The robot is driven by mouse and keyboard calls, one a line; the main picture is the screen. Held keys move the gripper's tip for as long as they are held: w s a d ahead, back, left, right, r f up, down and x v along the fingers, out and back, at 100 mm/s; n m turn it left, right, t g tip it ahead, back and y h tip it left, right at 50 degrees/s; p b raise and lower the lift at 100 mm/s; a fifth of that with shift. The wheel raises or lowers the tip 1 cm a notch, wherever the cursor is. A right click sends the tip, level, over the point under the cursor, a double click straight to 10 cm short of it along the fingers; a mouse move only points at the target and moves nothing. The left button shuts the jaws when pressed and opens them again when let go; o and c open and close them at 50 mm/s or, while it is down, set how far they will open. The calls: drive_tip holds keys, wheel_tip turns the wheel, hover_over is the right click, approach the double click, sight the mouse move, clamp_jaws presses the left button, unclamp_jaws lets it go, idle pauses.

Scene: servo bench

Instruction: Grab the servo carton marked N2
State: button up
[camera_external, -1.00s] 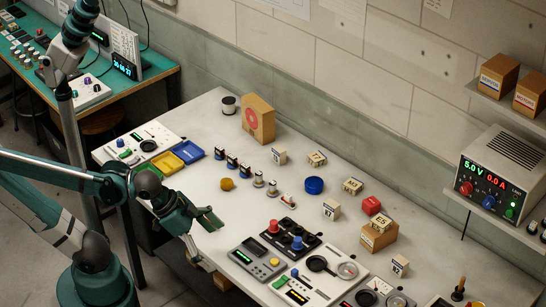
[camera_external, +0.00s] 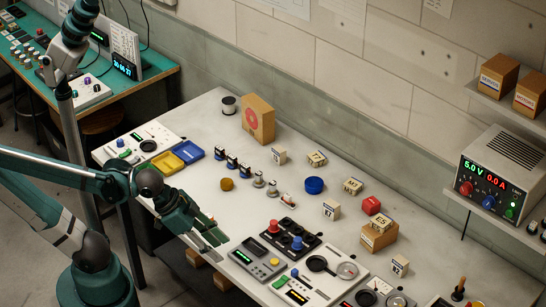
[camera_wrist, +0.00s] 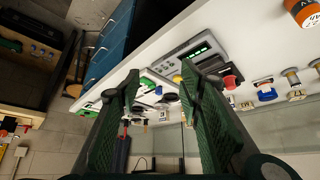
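Several small cream cartons with dark markings stand on the grey bench: one at the back (camera_external: 279,155), one right of it (camera_external: 316,158), one in the middle (camera_external: 352,186), one nearer (camera_external: 331,209), one on a brown box (camera_external: 383,221) and one at front right (camera_external: 400,265). The markings are too small for me to tell which is N2. My gripper (camera_external: 216,236) is over the bench's near edge, left of all these cartons and apart from them. The wrist view shows its green fingers (camera_wrist: 160,72) spread, with nothing held between them.
A grey meter (camera_external: 257,258) lies just right of my gripper, with a black panel of red and blue knobs (camera_external: 289,238) beyond. A power supply (camera_external: 497,175) sits at right.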

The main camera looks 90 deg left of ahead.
drive_tip(key=w+r+m+g+p, duration=0.1)
drive_tip(key=w+r+m+p, duration=0.2)
drive_tip(key=w, duration=0.7)
drive_tip(key=w+a+r+g+p, duration=0.1)
drive_tip(key=w+r+p, duration=0.2)
drive_tip(key=w+r, duration=0.5)
drive_tip(key=w+r+m+g+p, duration=0.15)
drive_tip(key=w+p, duration=0.25)
drive_tip(key=w, duration=0.7)
drive_tip(key=m+g+p, duration=0.4)
drive_tip(key=m+p, duration=0.1)
drive_tip(key=p, duration=0.5)
hover_over(401, 259)
drive_tip(key=shift+t, duration=0.25)
drive_tip(key=f, duration=1.4)
drive_tip(key=shift+s+f, duration=0.1)
drive_tip(key=shift+s, duration=0.15)
drive_tip(key=shift+w+f, duration=0.25)
drive_tip(key=shift+f, duration=0.2)
drive_tip(key=shift+f, duration=1.3)
